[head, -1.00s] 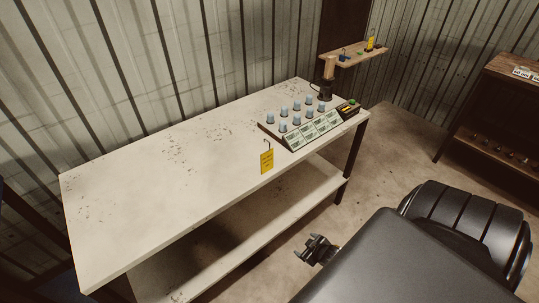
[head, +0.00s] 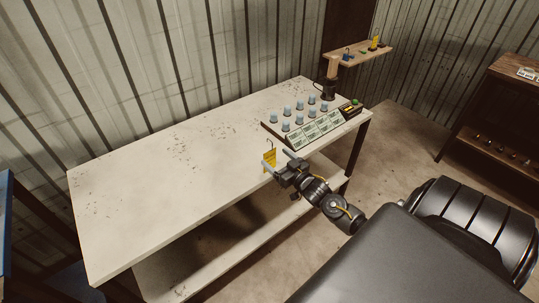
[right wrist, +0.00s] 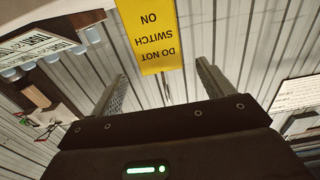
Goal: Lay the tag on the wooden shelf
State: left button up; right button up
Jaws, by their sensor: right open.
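The yellow tag (head: 269,159), with a thin hook at its top, stands upright at the front edge of the white table. It also shows in the right wrist view (right wrist: 153,38), upside down, reading "DO NOT SWITCH ON". My right gripper (head: 277,160) is open at the tag, with its fingers pointing at it. In the right wrist view the tag shows beyond and between the spread fingers, not clamped. The wooden shelf (head: 350,62) is at the back right, raised above the table's far end. My left gripper is not in view.
A rack with several blue-grey caps and labelled pockets (head: 315,131) stands on the white table (head: 150,190), right of the tag. Several small items sit on the shelf. The table's left half is clear.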

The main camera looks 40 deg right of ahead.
aim_at(271, 151)
jog(key=shift+w, duration=0.65)
jog(key=shift+w+r, duration=0.1)
jog(key=shift+w, duration=0.1)
jog(key=w+p, duration=0.2)
jog(key=w, duration=0.2)
jog(key=shift+w, duration=0.4)
jog(key=c, duration=1.1)
jog(key=shift+c, duration=0.2)
jog(key=shift+r, duration=0.55)
jog(key=s+a+r+b, duration=0.2)
jog(key=s+a+r, duration=0.6)
jog(key=s+r, duration=0.3)
jog(key=shift+s+a+r+b, duration=0.15)
jog(key=shift+a+r+b, duration=0.05)
jog(key=shift+r+b, duration=0.2)
